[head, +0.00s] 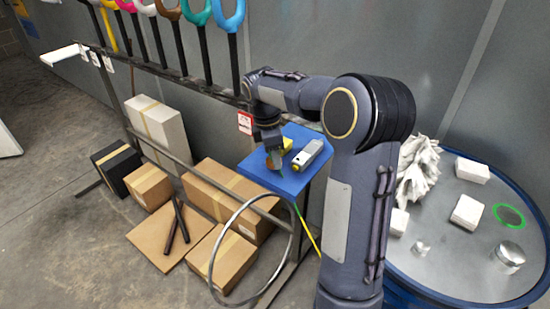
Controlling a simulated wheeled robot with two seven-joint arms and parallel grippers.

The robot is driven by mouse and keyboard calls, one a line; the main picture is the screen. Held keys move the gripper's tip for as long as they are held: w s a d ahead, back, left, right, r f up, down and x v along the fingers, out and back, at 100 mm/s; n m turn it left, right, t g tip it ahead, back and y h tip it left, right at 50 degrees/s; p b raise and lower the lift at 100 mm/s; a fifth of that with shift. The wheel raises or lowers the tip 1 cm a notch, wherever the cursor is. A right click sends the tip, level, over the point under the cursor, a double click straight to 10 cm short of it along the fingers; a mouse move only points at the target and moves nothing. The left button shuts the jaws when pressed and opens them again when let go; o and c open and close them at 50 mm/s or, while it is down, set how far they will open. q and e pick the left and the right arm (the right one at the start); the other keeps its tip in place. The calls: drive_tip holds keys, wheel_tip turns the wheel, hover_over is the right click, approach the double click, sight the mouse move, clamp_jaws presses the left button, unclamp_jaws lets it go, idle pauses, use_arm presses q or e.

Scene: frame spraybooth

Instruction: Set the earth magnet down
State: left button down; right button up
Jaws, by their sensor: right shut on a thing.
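My right gripper (272,151) is over the left part of a small blue-topped stand (262,181). It points down and is shut on a small grey and orange-brown thing (273,162), which I take to be the earth magnet. It is small and partly hidden by the fingers; whether it touches the blue top, I cannot tell. A dark round patch with a bright green ring (509,217) is on the metal drum top (455,255) at the right. My left gripper is not in view.
A grey and yellow device (308,155) lies on the blue top, right of the gripper, with a yellow piece (287,145) beside it. White blocks (467,212), a pale crumpled cloth (417,170) and a metal tin (509,255) occupy the drum. Cartons (220,258) and a large hoop stand at left.

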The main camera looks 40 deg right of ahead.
drive_tip(key=shift+f, duration=1)
drive_tip(key=shift+f, duration=0.15)
drive_tip(key=o, duration=1.2)
